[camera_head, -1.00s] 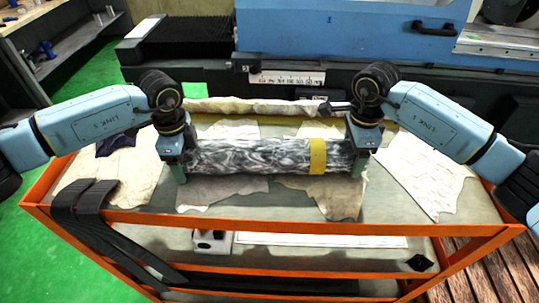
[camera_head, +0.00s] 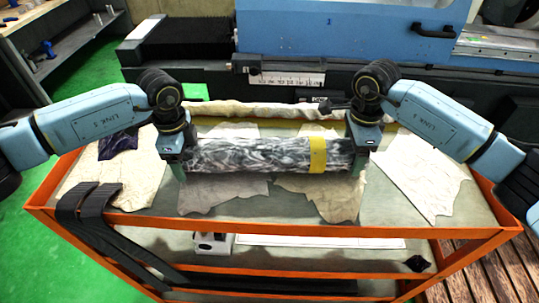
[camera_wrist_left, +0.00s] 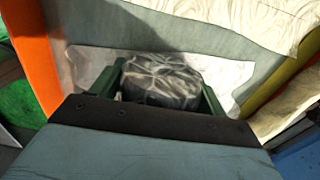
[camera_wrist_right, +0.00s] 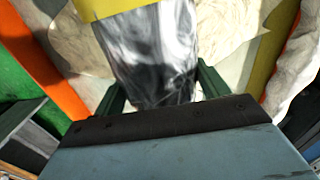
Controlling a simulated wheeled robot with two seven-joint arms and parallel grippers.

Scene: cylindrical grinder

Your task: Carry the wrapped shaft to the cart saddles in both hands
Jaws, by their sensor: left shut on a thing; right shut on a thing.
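The wrapped shaft (camera_head: 262,155) is a long cylinder in shiny grey, marbled film with a yellow band (camera_head: 317,155) right of its middle. It lies level across the head view, over the cart top. My left gripper (camera_head: 178,168) is shut on its left end, and my right gripper (camera_head: 358,166) is shut on its right end. The shaft's end shows between the green fingers in the left wrist view (camera_wrist_left: 162,80), and its film fills the jaws in the right wrist view (camera_wrist_right: 150,55). I cannot make out the saddles; pale cloths (camera_head: 225,192) lie beneath the shaft.
The orange-framed cart (camera_head: 270,229) has black straps (camera_head: 85,205) over its left front edge and a lower shelf with a white box (camera_head: 213,242). A rolled cloth (camera_head: 265,107) lies along its back. The blue grinder (camera_head: 340,35) stands behind. Green floor is clear at left.

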